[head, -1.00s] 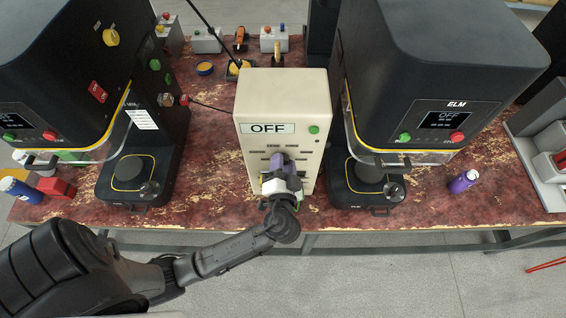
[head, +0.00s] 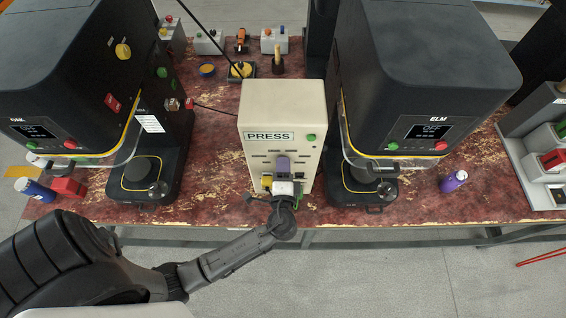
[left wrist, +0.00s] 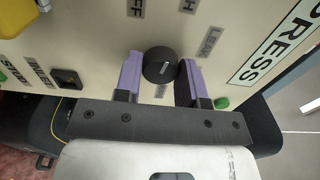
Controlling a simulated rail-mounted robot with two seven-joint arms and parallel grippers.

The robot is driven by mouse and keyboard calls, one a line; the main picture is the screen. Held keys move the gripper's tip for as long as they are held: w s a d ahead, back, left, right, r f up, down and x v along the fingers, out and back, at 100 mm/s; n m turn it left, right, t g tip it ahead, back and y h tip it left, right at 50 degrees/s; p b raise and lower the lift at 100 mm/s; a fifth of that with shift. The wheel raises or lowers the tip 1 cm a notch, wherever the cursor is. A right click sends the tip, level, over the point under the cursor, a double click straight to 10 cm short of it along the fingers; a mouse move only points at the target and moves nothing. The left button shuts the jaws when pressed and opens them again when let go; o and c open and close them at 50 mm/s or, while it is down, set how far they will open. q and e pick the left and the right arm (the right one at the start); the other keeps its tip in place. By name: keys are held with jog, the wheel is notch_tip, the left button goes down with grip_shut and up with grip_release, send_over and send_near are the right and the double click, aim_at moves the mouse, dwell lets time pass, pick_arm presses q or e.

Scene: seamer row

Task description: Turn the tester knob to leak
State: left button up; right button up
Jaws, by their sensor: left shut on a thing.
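My left gripper (head: 283,164) is at the lower front of the tester and hides the knob in the head view. In the left wrist view, the round black knob (left wrist: 158,64) sits between the two purple fingers, which are shut on it. A short light mark shows on the knob's face. Around it are grey labels, including the LEAK label (left wrist: 208,42); others are cut off or partly hidden. My right gripper is not in view.
The left machine (head: 60,80) and right machine (head: 430,70) stand close on both sides of the tester. In the left wrist view, a black square socket (left wrist: 67,79) and a green button (left wrist: 222,103) are near the fingers.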

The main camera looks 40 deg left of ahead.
pick_arm(q)
jog(key=m+p, duration=0.7)
jog(key=m, duration=0.3)
jog(key=shift+m, duration=0.3)
jog(key=shift+f+p, duration=0.1)
jog(key=shift+p, duration=0.2)
jog(key=o, duration=0.9)
jog(key=shift+m, duration=0.3)
jog(key=shift+o, duration=0.2)
jog(key=b+v, duration=0.2)
jog(key=v, duration=1.2)
jog(key=shift+b, duration=0.35)
